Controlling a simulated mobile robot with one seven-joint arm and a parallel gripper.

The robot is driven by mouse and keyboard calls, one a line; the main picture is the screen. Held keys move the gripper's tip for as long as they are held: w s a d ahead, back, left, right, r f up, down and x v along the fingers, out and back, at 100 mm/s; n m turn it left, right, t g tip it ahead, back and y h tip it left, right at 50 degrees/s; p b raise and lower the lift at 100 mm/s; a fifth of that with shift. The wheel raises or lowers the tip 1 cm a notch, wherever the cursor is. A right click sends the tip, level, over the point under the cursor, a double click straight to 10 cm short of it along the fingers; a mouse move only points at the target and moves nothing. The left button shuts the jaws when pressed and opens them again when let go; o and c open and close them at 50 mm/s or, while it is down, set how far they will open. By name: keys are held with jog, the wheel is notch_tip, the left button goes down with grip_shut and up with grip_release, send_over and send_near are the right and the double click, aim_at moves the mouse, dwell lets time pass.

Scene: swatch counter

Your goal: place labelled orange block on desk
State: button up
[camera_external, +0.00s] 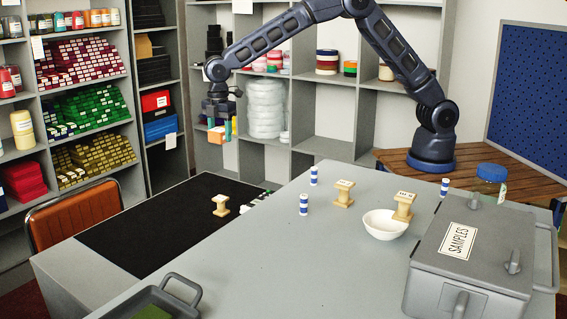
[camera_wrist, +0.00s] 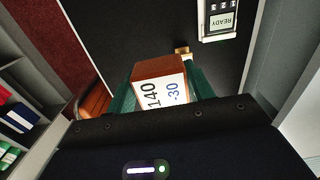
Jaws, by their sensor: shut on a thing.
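My gripper (camera_external: 219,127) is shut on an orange block (camera_external: 216,135) and holds it in the air, above and beyond the back left part of the desk (camera_external: 300,262). In the wrist view the block (camera_wrist: 150,69) sits between the green fingers of my gripper (camera_wrist: 160,90). Its white label (camera_wrist: 163,94) faces the camera and reads "140" and "-30". The desk has a grey top with a black surface (camera_external: 150,225) on its left side. The block's underside is hidden in the wrist view.
A wooden spool (camera_external: 221,206) stands on the black surface. Blue-and-white cylinders (camera_external: 303,204), more spools (camera_external: 343,193), a white bowl (camera_external: 384,225) and a grey SAMPLES box (camera_external: 470,260) stand on the grey top. An orange chair (camera_external: 75,215) is at left. Much of the black surface is clear.

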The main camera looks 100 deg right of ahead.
send_over(227, 190)
jog(key=f, duration=0.2)
notch_tip(227, 190, down, 20)
jog(key=shift+d+r, duration=0.1)
jog(key=shift+r, duration=0.05)
dwell(0.3)
jog(key=o, duration=1)
